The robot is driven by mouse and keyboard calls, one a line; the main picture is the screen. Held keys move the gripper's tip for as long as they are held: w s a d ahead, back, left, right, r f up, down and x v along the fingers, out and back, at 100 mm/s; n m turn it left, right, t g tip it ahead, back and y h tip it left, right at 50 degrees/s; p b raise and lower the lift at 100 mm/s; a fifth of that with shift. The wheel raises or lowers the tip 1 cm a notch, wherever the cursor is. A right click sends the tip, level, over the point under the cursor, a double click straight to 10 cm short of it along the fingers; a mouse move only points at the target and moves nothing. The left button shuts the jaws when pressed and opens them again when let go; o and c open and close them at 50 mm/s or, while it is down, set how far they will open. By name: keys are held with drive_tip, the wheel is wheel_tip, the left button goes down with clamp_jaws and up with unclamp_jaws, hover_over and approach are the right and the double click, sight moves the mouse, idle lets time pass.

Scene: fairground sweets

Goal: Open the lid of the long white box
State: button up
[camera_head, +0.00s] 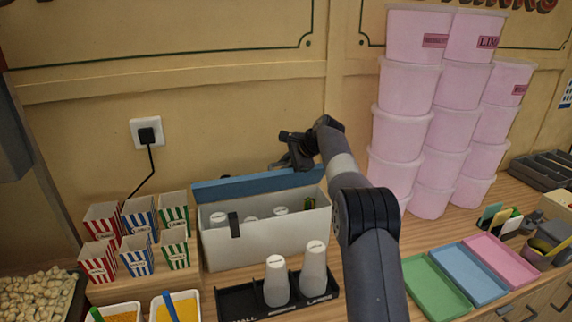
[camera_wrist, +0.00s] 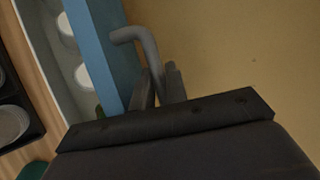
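The long white box (camera_head: 262,246) stands on the counter against the wall in the head view. Its blue lid (camera_head: 235,188) is raised along the back edge, and the inside shows. In the wrist view the lid (camera_wrist: 110,52) is a blue strip beside my fingers. My gripper (camera_head: 288,150) is above and behind the lid, near its right half. In the wrist view my gripper (camera_wrist: 160,80) has its fingers close on both sides of a grey curved handle (camera_wrist: 138,37), which meets the lid. The handle's lower end is hidden between the fingers.
White-lidded cups (camera_head: 281,211) lie inside the box. A black cup holder (camera_head: 240,304) with white cups stands in front. Striped popcorn cartons (camera_head: 138,260) are at left. Stacked pink tubs (camera_head: 406,90) stand close right of my arm. The wall is close behind.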

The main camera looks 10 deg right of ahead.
drive_tip(key=shift+o, duration=0.5)
drive_tip(key=b+v, duration=0.2)
drive_tip(key=v, duration=0.9)
drive_tip(key=shift+a, duration=0.1)
drive_tip(key=p+x, duration=0.2)
drive_tip(key=x, duration=0.8)
drive_tip(key=shift+w+a+f, duration=0.15)
drive_tip(key=shift+w+f, duration=0.05)
drive_tip(key=shift+f, duration=0.15)
